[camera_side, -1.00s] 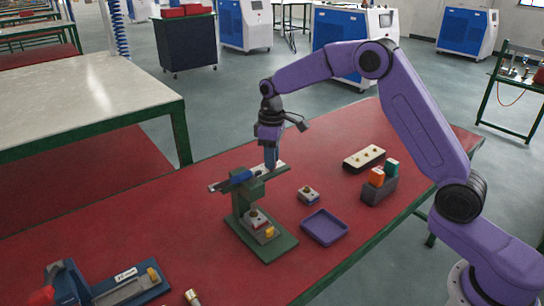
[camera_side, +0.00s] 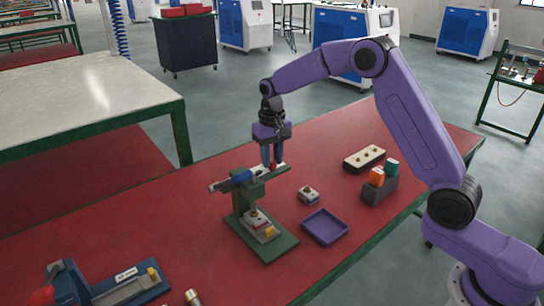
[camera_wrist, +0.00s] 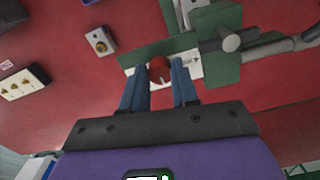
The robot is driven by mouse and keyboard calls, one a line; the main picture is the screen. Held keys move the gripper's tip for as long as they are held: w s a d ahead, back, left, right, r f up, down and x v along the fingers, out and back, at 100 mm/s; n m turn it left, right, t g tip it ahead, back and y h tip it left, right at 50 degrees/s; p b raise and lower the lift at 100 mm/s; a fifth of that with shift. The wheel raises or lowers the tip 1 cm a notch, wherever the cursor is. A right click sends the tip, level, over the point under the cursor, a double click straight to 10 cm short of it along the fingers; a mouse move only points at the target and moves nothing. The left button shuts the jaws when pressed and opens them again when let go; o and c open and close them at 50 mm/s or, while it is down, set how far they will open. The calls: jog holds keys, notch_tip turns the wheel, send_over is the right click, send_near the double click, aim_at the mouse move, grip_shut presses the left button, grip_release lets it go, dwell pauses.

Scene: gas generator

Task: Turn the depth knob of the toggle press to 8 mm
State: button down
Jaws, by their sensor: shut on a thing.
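The green toggle press (camera_side: 255,205) stands upright on its base plate on the red table. Its red depth knob (camera_wrist: 160,72) sits on a pale scale plate (camera_wrist: 188,65) at the end of the press's top arm; the knob also shows in the side view (camera_side: 273,166). My gripper (camera_wrist: 160,74) points down over this end, with its two blue fingers on opposite sides of the knob, shut on it. It also shows in the side view (camera_side: 272,164). A light mark shows on the knob, but the scale is too small to read.
A small metal block with a knob (camera_side: 308,194) and a purple tray (camera_side: 325,226) lie right of the press. Beyond are a grey holder (camera_side: 378,190) with orange and teal pieces and a cream block (camera_side: 364,158). A blue fixture (camera_side: 110,285) lies front left.

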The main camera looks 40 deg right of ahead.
aim_at(272, 161)
dwell(0.4)
jog(key=c, duration=0.8)
grip_release()
jog(key=shift+c, duration=0.2)
notch_tip(272, 161, up, 18)
jog(key=shift+f, duration=0.25)
